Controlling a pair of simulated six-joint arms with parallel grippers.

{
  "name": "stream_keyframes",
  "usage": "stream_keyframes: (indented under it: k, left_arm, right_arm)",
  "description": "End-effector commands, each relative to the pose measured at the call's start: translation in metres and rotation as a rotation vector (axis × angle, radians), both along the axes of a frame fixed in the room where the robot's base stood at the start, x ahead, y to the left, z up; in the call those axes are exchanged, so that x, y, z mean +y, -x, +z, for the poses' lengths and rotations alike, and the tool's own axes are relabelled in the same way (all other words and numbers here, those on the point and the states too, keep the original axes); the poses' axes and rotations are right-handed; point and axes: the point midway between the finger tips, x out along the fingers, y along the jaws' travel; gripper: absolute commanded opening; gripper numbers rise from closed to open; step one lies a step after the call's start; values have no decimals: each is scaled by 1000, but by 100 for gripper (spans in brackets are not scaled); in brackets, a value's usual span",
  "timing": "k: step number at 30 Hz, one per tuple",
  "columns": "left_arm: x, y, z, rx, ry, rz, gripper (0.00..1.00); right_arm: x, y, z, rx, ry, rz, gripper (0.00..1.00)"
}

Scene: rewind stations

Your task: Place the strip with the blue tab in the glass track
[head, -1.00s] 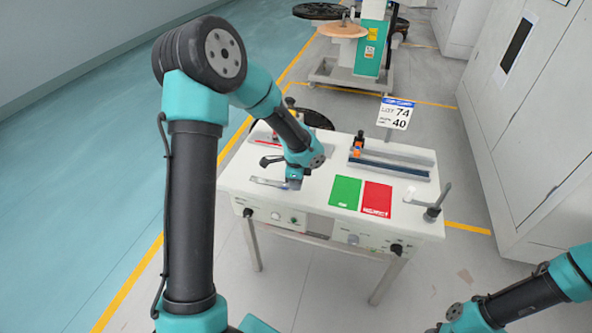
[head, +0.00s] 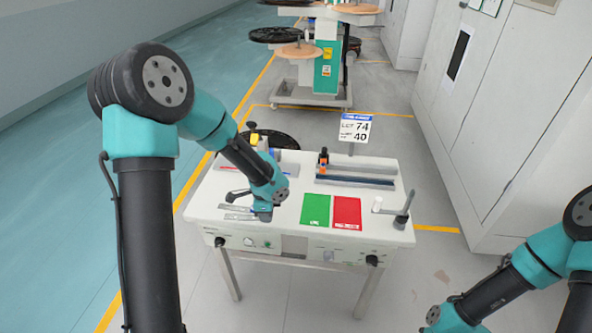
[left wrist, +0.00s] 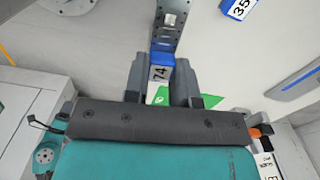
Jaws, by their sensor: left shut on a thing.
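My left gripper (head: 262,213) is low over the left front of the white table. In the left wrist view its two fingers (left wrist: 161,82) are shut on the blue tab (left wrist: 162,60) marked 74, and the grey metal strip (left wrist: 170,24) runs away from it. In the head view thin grey strips (head: 238,208) show beside the gripper; which one it holds is unclear. A long track with a dark blue line (head: 355,181) lies at the back right of the table; I cannot tell whether it is glass. My right gripper is out of view.
A green card (head: 315,209) and a red card (head: 347,211) lie at the middle front. A small post (head: 403,208) stands at the right. A sign with 74 and 40 (head: 355,128) rises behind the table. Another blue-topped label (left wrist: 238,8) shows in the wrist view.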

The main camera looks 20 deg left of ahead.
Motion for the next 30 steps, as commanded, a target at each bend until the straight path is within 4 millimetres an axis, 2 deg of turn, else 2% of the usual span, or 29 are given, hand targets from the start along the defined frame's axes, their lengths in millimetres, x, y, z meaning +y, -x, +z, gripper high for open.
stream_keyframes:
  k: [5, 11, 21, 27, 30]
  left_arm:
    - [-2, -3, 2, -1, -1, 19, 2]
    - [-13, -20, 12, -6, -10, 157, 2]
    - [-63, -67, 53, -13, -11, 639, 2]
    - [-90, -83, 73, -5, -2, 862, 2]
    - [-96, -86, 78, -1, 1, 919, 2]
  right_arm:
    - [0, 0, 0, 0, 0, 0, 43]
    - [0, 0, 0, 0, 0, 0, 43]
    - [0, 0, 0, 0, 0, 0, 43]
    - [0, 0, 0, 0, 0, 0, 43]
    - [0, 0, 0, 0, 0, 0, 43]
